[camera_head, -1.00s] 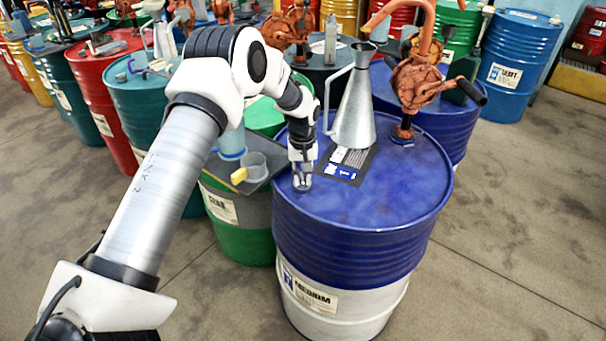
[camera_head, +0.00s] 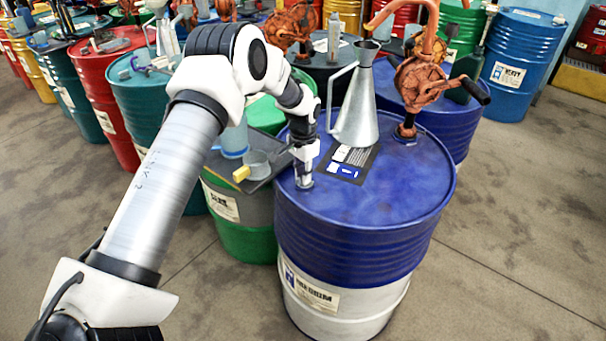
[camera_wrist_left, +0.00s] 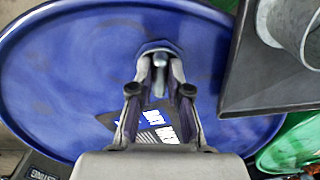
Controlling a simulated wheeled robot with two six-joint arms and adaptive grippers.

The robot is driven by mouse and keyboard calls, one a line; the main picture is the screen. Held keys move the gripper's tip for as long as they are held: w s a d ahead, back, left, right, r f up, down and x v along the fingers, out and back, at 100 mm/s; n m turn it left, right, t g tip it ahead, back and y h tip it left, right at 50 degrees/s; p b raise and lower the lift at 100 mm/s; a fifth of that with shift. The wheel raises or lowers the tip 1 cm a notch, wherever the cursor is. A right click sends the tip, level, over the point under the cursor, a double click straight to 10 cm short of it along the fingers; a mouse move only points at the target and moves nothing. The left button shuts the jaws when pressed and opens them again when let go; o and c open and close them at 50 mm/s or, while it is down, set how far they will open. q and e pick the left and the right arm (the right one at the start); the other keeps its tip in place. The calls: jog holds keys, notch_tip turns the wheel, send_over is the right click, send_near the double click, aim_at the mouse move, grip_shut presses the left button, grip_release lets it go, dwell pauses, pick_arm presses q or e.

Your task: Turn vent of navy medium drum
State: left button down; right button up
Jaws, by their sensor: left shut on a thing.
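The navy medium drum (camera_head: 390,215) stands in the middle of the head view, with a blue top, a white lower band and a label. Its blue lid (camera_wrist_left: 60,70) fills much of the left wrist view. My left gripper (camera_head: 304,182) points down at the lid's near left edge. In the left wrist view its fingers (camera_wrist_left: 160,75) are shut on the vent (camera_wrist_left: 159,60), a small grey metal fitting on the lid. The fingers partly hide the vent. My right gripper is not in view.
A rusty hand pump (camera_head: 418,80) rises at the lid's back. A green drum (camera_head: 240,240) with a tray and cup (camera_head: 256,163) stands close on the left. Floor is open at right.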

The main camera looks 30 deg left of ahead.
pick_arm(q)
jog(key=shift+s+f+m, duration=0.15)
jog(key=shift+f+m, duration=0.05)
jog(key=shift+m, duration=0.6)
jog(key=c, duration=1.1)
grip_release()
jog(key=shift+c, duration=0.2)
jog(key=shift+w, duration=0.2)
notch_tip(320, 180, up, 12)
jog(key=shift+w, duration=0.1)
